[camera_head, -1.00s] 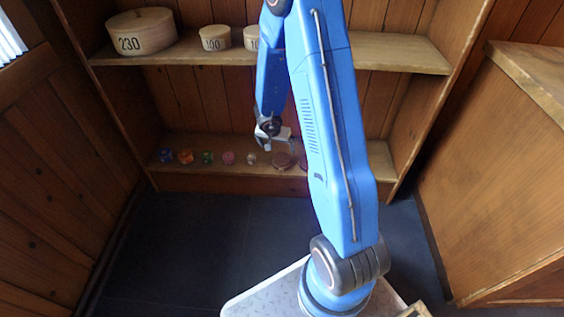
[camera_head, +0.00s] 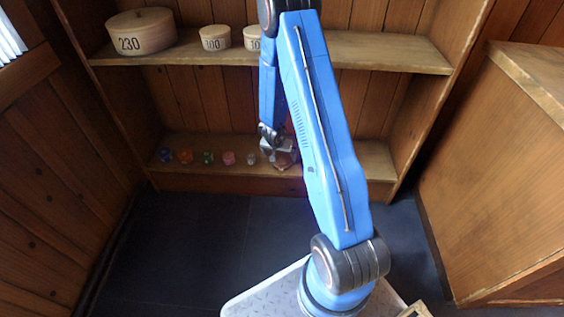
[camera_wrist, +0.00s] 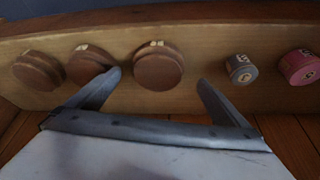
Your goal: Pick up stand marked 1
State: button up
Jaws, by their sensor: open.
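My gripper (camera_head: 279,153) is open at the lower shelf, and its jaws show empty in the wrist view (camera_wrist: 159,78). Three round brown stands show there: one (camera_wrist: 158,67) lies between and just beyond the fingertips, one (camera_wrist: 88,62) is partly behind the left finger, and one (camera_wrist: 38,71) is at the far left. Each has a small pale label, too small to read, so I cannot tell which is marked 1. In the head view my gripper and arm hide most of the brown stands.
A small grey spool (camera_wrist: 241,69) and a pink spool (camera_wrist: 299,67) stand right of the jaws in the wrist view. Green (camera_head: 207,157), orange (camera_head: 185,157) and blue (camera_head: 165,156) spools stand farther along the lower shelf. The upper shelf (camera_head: 390,53) holds round boxes, one marked 230 (camera_head: 142,33).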

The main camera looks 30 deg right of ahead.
aim_at(282, 158)
jog(key=shift+d+x, duration=0.15)
jog(key=shift+x, duration=1.2)
jog(key=shift+d+x, duration=0.15)
jog(key=shift+x, duration=1.25)
jog(key=shift+r, duration=0.1)
jog(key=c, duration=1.3)
